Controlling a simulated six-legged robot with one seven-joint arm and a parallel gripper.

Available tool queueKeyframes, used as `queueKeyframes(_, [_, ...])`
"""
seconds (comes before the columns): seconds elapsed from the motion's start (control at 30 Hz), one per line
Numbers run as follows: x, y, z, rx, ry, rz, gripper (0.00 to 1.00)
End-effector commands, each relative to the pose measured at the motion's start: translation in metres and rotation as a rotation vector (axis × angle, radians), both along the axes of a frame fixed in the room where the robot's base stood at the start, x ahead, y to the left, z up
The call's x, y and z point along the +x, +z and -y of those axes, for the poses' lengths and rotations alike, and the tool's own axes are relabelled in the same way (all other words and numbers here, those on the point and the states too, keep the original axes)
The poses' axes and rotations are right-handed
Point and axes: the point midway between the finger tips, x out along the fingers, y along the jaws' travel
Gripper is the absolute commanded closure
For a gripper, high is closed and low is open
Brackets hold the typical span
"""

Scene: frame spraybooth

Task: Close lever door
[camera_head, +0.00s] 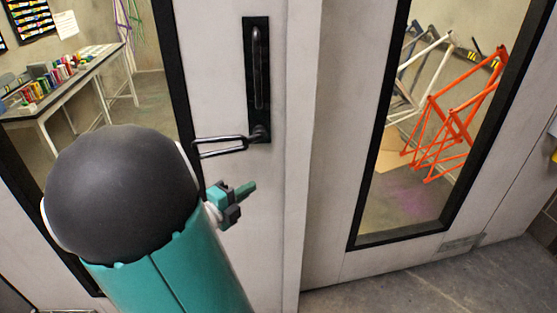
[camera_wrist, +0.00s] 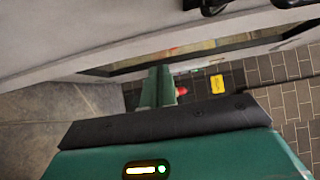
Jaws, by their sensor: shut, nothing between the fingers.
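The white door (camera_head: 222,80) stands in front of me with a dark-framed window on its left side. A black lever handle (camera_head: 225,146) points left from the bottom of a tall black plate (camera_head: 257,75) with an upright pull bar. My gripper (camera_head: 246,189) is shut and empty, just below the lever and apart from it in the picture. In the wrist view my gripper (camera_wrist: 158,85) shows its green fingers together, with the door face (camera_wrist: 110,30) beyond. Part of the black handle (camera_wrist: 213,6) shows at the top edge there. My arm hides the door's lower left.
A white panel (camera_head: 335,120) with a dark-framed window stands right of the door. Through the glass are an orange frame (camera_head: 455,120) and a table (camera_head: 75,85) with cans. Grey floor (camera_head: 430,290) is clear at lower right.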

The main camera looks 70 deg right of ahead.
Motion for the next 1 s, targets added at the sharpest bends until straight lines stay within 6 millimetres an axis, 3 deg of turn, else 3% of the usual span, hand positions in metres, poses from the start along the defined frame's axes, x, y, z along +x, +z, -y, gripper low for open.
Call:
queueKeyframes(0.13, [0.003, 0.000, -0.001, 0.001, 0.022, -0.020, 1.00])
queueKeyframes(0.27, [-0.003, 0.000, 0.012, 0.000, 0.019, -0.017, 1.00])
queueKeyframes(0.67, [-0.033, 0.000, 0.087, 0.000, 0.013, -0.017, 1.00])
queueKeyframes(0.8, [-0.022, 0.000, 0.109, -0.001, 0.015, -0.016, 1.00])
queueKeyframes(1.0, [-0.016, 0.000, 0.124, 0.000, 0.015, -0.015, 1.00])
